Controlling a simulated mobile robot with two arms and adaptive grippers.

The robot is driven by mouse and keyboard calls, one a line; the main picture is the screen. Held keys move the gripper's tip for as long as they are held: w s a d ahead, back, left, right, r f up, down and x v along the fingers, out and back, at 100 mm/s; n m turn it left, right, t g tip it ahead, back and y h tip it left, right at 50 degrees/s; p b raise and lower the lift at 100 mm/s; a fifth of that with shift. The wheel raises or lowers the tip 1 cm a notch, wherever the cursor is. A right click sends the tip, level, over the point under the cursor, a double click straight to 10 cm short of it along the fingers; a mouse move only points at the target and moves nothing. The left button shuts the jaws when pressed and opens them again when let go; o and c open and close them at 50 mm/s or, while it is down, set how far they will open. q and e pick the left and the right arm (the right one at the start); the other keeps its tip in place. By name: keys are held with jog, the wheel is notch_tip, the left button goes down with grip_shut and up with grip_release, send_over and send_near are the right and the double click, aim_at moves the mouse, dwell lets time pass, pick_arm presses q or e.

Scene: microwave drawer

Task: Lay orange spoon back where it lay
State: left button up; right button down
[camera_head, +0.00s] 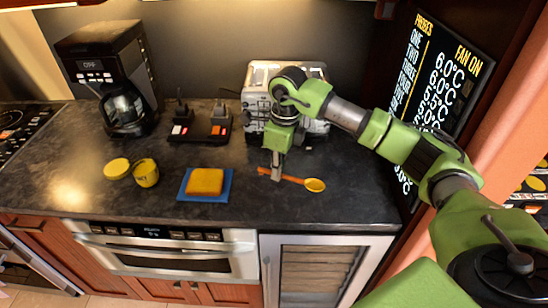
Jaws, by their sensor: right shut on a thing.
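The orange spoon (314,185) lies roughly level across my right gripper, at the dark countertop. Its yellow-orange bowl points right and its handle end shows left of the fingers. My right gripper (277,174) points down and is shut on the spoon's handle. I cannot tell whether the spoon touches the counter or hangs just above it. My left gripper is not in the picture.
A toaster (258,78) stands behind my right gripper. Left of it are a blue mat (222,196) with a yellow block (205,181), a yellow mug (146,173), a switch strip (200,137) and a coffee maker (112,75). The counter (355,200) right of the spoon is clear.

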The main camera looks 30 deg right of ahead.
aim_at(277, 194)
jog(key=shift+s+r, duration=0.1)
jog(key=shift+s, duration=0.05)
jog(key=shift+f+b, duration=0.7)
jog(key=shift+b, duration=0.05)
notch_tip(277, 194, down, 5)
jog(key=b, duration=0.4)
jog(key=shift+f, duration=0.15)
jog(key=c, duration=2)
grip_release()
jog(key=shift+c, duration=0.2)
